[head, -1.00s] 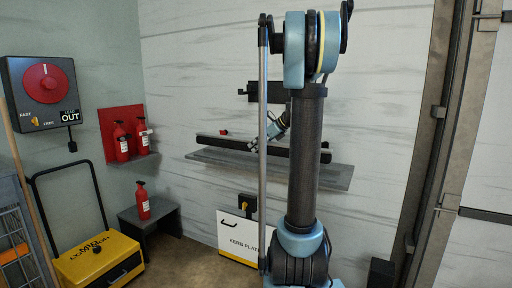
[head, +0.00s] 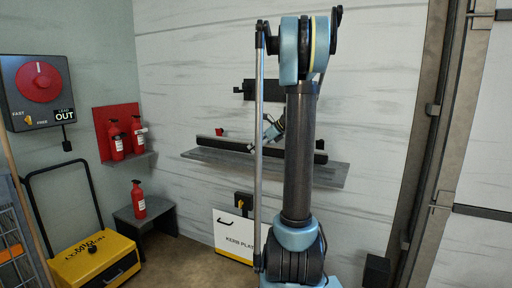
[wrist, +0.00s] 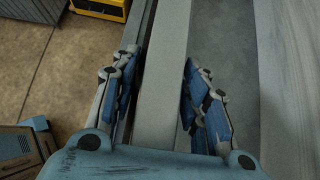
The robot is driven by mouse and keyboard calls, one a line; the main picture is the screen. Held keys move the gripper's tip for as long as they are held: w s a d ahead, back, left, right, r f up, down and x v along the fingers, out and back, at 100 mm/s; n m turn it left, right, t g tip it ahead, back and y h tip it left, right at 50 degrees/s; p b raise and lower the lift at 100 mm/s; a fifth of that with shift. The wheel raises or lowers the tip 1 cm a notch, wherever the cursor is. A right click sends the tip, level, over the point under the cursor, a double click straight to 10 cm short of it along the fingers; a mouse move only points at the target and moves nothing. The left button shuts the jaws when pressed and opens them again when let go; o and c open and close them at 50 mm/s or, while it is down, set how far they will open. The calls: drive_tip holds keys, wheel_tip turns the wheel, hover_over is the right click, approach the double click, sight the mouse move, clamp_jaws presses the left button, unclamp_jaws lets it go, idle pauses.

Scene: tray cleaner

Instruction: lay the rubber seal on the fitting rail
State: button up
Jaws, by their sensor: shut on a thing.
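The long dark bar, which looks like the rubber seal (head: 225,142), runs level along the grey wall ledge (head: 205,155), which may be the fitting rail. In the wrist view the seal (wrist: 167,35) looks pale and passes between the fingers of my gripper (wrist: 162,70). My gripper is shut on it, near the middle of its length. The grey ledge top (wrist: 225,35) lies to its right there. In the head view my gripper (head: 257,145) is partly hidden by my arm, which also covers part of the seal. I cannot tell whether the seal touches the ledge.
A dark bracket (head: 250,90) is on the wall above the ledge. Red bottles stand on a red wall rack (head: 103,119) and a grey stool (head: 160,211). A yellow cart (head: 95,262) and a white kerb plate box (head: 226,233) are below. Floor shows between them.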

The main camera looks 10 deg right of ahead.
sight(274, 145)
drive_tip(key=shift+f, duration=2.2)
drive_tip(key=o, duration=1.5)
drive_tip(key=shift+f, duration=0.1)
drive_tip(key=shift+d, duration=0.1)
drive_tip(key=v, duration=1.2)
